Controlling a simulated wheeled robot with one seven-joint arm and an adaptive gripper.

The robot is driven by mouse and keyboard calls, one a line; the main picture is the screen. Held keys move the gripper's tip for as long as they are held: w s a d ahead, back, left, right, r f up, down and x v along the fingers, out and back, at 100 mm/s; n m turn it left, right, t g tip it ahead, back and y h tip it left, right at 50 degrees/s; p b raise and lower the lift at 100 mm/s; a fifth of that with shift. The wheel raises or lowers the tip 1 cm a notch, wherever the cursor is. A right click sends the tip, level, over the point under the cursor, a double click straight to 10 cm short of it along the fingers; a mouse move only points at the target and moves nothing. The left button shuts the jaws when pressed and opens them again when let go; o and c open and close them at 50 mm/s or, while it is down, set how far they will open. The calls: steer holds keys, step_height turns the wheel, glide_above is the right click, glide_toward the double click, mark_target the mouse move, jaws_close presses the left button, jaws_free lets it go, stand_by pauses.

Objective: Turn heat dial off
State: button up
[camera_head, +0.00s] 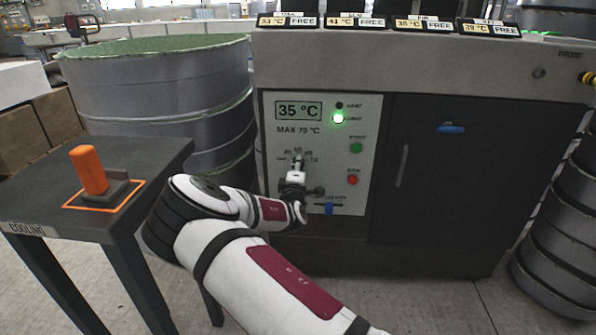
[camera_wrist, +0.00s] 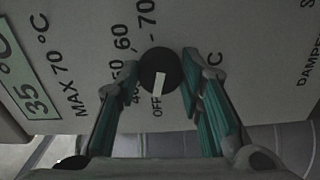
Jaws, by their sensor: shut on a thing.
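The heat dial (camera_wrist: 153,64) is a round black knob with a white pointer mark, in the upper middle of the wrist view. Its mark points toward the OFF label. The labels 40, 50, 60 and 70 curve around its left and upper side. My gripper (camera_wrist: 164,70) has its green-padded fingers on either side of the dial, shut on it. In the head view my gripper (camera_head: 295,180) is at the grey control panel (camera_head: 335,250), and mostly hides the dial there. The panel display (camera_head: 298,111) reads 35 °C, above the text MAX 70 °C.
A table (camera_head: 130,155) with an orange-handled tool (camera_head: 89,170) and a metal drum (camera_head: 160,100) stand left.

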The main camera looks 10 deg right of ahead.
steer(key=shift+n, duration=0.6)
steer(key=o, duration=1.2)
steer(key=shift+c, duration=0.2)
steer(key=v, duration=1.2)
